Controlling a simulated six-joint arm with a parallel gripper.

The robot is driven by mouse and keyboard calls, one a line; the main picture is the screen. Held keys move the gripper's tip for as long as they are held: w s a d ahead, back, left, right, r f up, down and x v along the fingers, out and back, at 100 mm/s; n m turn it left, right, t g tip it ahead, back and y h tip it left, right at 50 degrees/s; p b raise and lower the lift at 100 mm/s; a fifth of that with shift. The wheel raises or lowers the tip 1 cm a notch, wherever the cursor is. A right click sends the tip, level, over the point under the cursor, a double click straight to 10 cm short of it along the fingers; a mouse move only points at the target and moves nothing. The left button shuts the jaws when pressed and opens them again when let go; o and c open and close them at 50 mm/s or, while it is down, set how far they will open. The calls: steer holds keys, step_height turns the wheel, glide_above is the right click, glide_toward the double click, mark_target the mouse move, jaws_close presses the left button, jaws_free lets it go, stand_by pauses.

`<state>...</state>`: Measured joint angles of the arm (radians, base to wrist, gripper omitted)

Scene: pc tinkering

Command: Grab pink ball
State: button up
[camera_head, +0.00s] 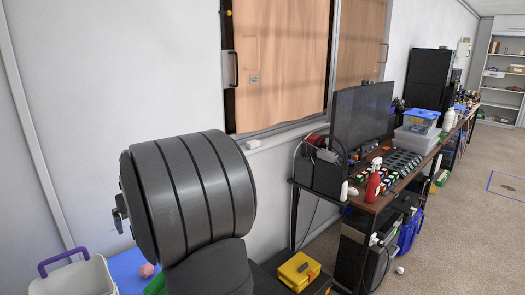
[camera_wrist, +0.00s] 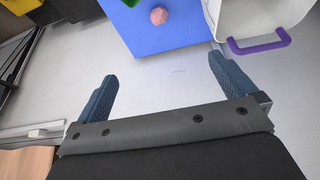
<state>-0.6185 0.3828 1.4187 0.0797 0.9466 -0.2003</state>
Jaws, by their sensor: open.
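The pink ball (camera_head: 147,270) sits on a blue surface (camera_head: 122,263) at the lower left of the head view, partly beside my arm. In the wrist view the pink ball (camera_wrist: 158,15) is near the top edge, on the blue surface (camera_wrist: 190,40). My gripper (camera_wrist: 163,68) is open, with two blue-grey fingers wide apart and nothing between them. The ball lies beyond the fingertips, apart from them. In the head view my large dark arm link hides most of the gripper.
A white bin (camera_wrist: 230,15) with a purple handle (camera_wrist: 258,44) stands right of the ball in the wrist view. A green object (camera_head: 155,285) is close to the ball. A yellow case (camera_head: 298,270) and a cluttered desk (camera_head: 375,203) stand to the right in the head view.

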steer(key=c, duration=1)
steer(key=w+a+f+n, duration=0.2)
steer(key=f+n, duration=0.4)
steer(key=f, duration=0.2)
steer(key=w+a+f+n, duration=0.2)
steer(key=w+f+n, duration=0.1)
steer(key=f+n, duration=0.3)
steer(key=w+a+f+n, duration=0.2)
steer(key=f+n, duration=0.4)
steer(key=f, duration=0.4)
steer(key=shift+w+a+f, duration=0.3)
steer(key=shift+w+a, duration=0.1)
steer(key=shift+w, duration=0.2)
steer(key=shift+s+a+x, duration=0.15)
steer(key=shift+x, duration=1.2)
steer(key=shift+s+a+x, duration=0.1)
steer(key=shift+s+x, duration=0.1)
steer(key=shift+x, duration=1.2)
